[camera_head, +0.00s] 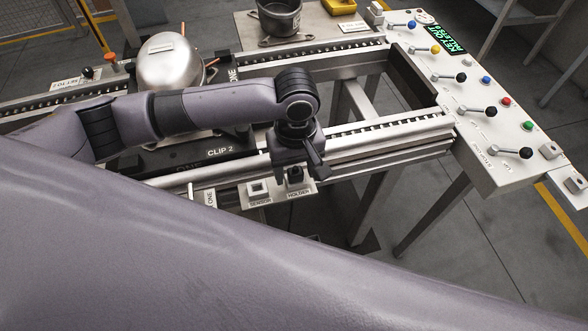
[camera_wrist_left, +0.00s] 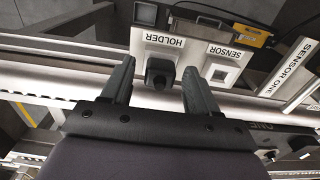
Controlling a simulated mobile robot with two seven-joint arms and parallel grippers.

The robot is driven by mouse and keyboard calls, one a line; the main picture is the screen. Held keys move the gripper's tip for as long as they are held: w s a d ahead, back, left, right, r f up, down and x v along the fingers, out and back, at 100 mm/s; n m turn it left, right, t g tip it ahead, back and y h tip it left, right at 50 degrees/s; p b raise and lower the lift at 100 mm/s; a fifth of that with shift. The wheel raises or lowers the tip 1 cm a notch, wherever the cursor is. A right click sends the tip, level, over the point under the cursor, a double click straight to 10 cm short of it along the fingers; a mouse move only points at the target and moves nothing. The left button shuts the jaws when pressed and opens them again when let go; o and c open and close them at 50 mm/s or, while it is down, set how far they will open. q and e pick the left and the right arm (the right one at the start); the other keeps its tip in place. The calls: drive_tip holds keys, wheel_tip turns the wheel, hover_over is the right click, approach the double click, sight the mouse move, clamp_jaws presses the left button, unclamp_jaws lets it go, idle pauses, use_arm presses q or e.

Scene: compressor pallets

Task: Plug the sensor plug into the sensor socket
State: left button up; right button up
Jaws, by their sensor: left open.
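The sensor plug, a small black block, stands in the plate marked HOLDER; it shows in the head view (camera_head: 295,176) and the left wrist view (camera_wrist_left: 160,72). The sensor socket, a pale square block with a dark opening on the plate marked SENSOR, is beside it in the head view (camera_head: 258,188) and the wrist view (camera_wrist_left: 221,72). My left gripper (camera_head: 297,166) is open above the holder. In the wrist view its two fingers (camera_wrist_left: 158,68) appear on either side of the plug, with a gap to each. I cannot tell how far down they reach. My right gripper is out of view.
A silver compressor (camera_head: 170,62) sits left on the conveyor behind my arm. A black CLIP 2 bar (camera_head: 205,154) lies left of the gripper. A panel with several levers (camera_head: 483,110) stands right. A dark pot (camera_head: 279,18) is at the back. The frame's middle right is open.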

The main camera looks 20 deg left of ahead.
sight(296, 168)
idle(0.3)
use_arm(q)
clamp_jaws()
drive_tip(key=shift+r, duration=0.15)
drive_tip(key=shift+r, duration=2.85)
